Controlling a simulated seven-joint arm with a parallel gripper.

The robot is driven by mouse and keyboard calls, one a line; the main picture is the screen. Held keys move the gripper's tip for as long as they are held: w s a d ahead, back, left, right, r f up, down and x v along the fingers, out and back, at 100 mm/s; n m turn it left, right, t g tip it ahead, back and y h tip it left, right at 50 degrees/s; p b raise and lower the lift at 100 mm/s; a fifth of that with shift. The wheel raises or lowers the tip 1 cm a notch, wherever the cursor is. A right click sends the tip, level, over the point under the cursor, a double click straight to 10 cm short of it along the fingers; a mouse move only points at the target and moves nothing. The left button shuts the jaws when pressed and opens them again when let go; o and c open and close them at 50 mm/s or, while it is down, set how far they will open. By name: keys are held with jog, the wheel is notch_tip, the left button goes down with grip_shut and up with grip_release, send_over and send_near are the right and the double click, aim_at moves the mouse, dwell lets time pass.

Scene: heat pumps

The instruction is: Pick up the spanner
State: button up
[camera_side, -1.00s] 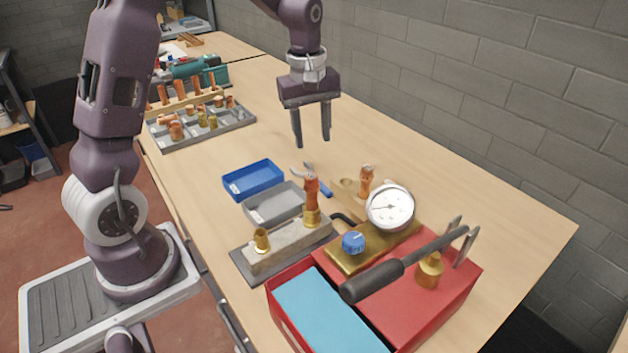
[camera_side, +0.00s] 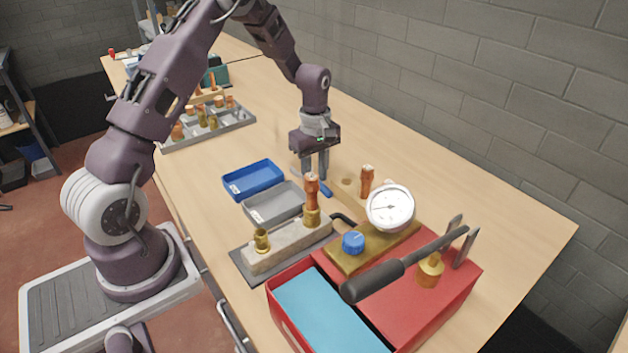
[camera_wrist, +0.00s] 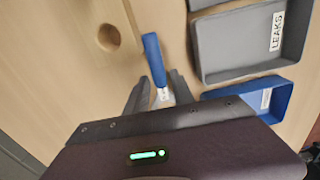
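The spanner (camera_wrist: 153,60) lies on the wooden table with its blue handle pointing away from my gripper in the wrist view. In the side view its blue handle (camera_side: 326,189) shows just in front of my fingers, and its metal end is partly hidden behind them. My gripper (camera_side: 315,177) points down, low over the tool. In the wrist view the two fingers of my gripper (camera_wrist: 159,82) are apart, on either side of the metal part just below the handle. They look open, with no clear contact.
A blue tray (camera_side: 252,181) and a grey tray (camera_side: 274,205) lie close by to the left. A wooden piece with a hole (camera_side: 346,186) and a copper fitting (camera_side: 367,181) are close on the right. A round gauge (camera_side: 390,207) stands nearer the camera. The table's back right is clear.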

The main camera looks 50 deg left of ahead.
grip_shut()
dwell(1.2)
